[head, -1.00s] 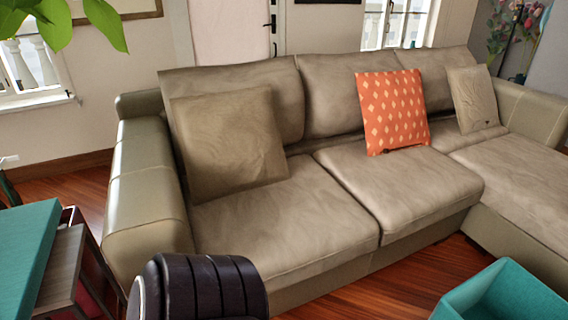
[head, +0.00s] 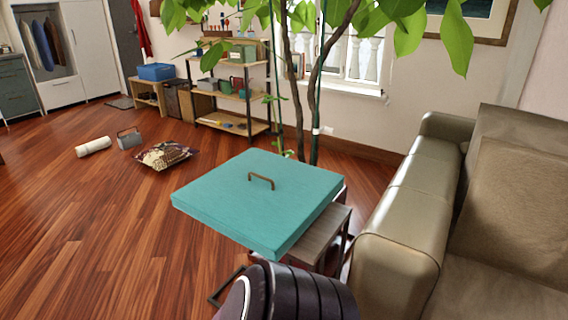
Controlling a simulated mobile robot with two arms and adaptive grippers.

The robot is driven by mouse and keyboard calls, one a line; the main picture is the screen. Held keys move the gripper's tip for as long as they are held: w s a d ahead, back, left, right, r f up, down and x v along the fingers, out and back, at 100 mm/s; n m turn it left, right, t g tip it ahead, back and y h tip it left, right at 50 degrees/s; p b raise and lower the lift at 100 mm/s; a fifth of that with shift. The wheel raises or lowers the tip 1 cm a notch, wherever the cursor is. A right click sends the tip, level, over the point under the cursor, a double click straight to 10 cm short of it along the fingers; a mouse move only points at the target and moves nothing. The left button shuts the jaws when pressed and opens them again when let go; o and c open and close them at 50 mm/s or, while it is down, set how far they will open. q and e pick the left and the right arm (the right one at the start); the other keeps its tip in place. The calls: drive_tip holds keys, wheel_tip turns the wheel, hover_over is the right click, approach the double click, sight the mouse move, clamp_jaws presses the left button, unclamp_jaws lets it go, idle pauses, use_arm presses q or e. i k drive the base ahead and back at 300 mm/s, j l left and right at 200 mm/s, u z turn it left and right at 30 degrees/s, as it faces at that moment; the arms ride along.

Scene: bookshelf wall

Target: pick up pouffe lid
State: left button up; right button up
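The pouffe lid (head: 225,202) is a flat, square teal slab with a small bronze handle (head: 261,181) on its top. It rests on a small side table (head: 322,236) with a grey-brown top, beside the sofa's left arm, and overhangs the table to the left. Part of my own body, black and ribbed, shows at the bottom of the head view, just in front of the table. Neither of my grippers is in view, and nothing touches the lid.
The beige sofa (head: 405,220) stands close on the right of the table. A potted tree's trunk (head: 314,90) rises behind the lid. A patterned cushion (head: 165,155), a white roll (head: 93,146) and a grey box (head: 130,138) lie on the floor. Open wood floor (head: 90,240) spreads to the left.

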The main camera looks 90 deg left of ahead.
sight(261, 200)
drive_tip(key=u, duration=2.95)
drive_tip(key=z, duration=3.95)
drive_tip(key=u, duration=3.55)
